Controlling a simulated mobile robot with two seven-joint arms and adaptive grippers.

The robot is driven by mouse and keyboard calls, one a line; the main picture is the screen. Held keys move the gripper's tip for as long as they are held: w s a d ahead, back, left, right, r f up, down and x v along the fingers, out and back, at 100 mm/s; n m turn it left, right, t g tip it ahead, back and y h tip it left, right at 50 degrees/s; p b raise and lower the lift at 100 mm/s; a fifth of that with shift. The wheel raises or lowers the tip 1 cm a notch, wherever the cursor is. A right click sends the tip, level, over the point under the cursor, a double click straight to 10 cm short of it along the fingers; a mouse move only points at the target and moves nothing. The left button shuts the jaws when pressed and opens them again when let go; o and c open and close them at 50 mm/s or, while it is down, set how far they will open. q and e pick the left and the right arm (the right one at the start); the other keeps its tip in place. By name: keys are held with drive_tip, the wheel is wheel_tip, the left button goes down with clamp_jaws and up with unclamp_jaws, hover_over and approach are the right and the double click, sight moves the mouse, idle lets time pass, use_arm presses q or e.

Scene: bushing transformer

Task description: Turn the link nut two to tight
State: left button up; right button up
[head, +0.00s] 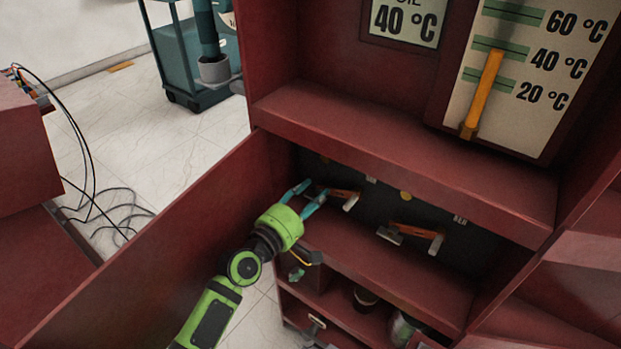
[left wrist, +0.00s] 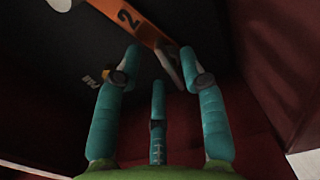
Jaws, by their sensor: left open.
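My left gripper (head: 312,191) reaches into the dark recess below the red ledge, with its teal fingers spread and empty. In the left wrist view the open gripper (left wrist: 158,66) faces an orange link marked 2 (left wrist: 140,27). A grey end piece of that link (left wrist: 167,64) lies between or just beyond the fingertips; contact cannot be told. In the head view the left orange link (head: 343,192) is beside the fingertips, partly hidden by them. I cannot make out link nut two clearly. My right gripper is not in view.
A second orange link (head: 418,231) is to the right on the dark panel. A red ledge (head: 400,165) overhangs the recess, and a red shelf (head: 390,270) lies below. A red door-like panel (head: 150,240) stands left of my arm.

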sight(311, 197)
use_arm(q)
drive_tip(key=o, duration=0.8)
drive_tip(key=r, duration=0.6)
drive_tip(key=w+r, duration=0.1)
drive_tip(key=r, duration=0.3)
drive_tip(key=shift+c, duration=0.2)
drive_tip(key=shift+g, duration=0.3)
wheel_tip(311, 197, down, 5)
drive_tip(key=shift+c, duration=0.6)
drive_tip(key=shift+s, duration=0.25)
drive_tip(key=shift+c, duration=1.1)
drive_tip(key=shift+s+a+f+p, duration=0.1)
drive_tip(key=shift+s+a+p, duration=0.2)
drive_tip(key=shift+p, duration=0.25)
drive_tip(key=shift+c, duration=1.2)
drive_tip(key=shift+s+a, duration=0.35)
drive_tip(key=shift+s, duration=0.15)
drive_tip(key=shift+c, duration=0.9)
drive_tip(key=p+v, duration=0.2)
drive_tip(key=v, duration=0.4)
drive_tip(key=shift+s+f+y, duration=0.2)
drive_tip(key=shift+f+y, duration=0.1)
drive_tip(key=shift+f, duration=0.1)
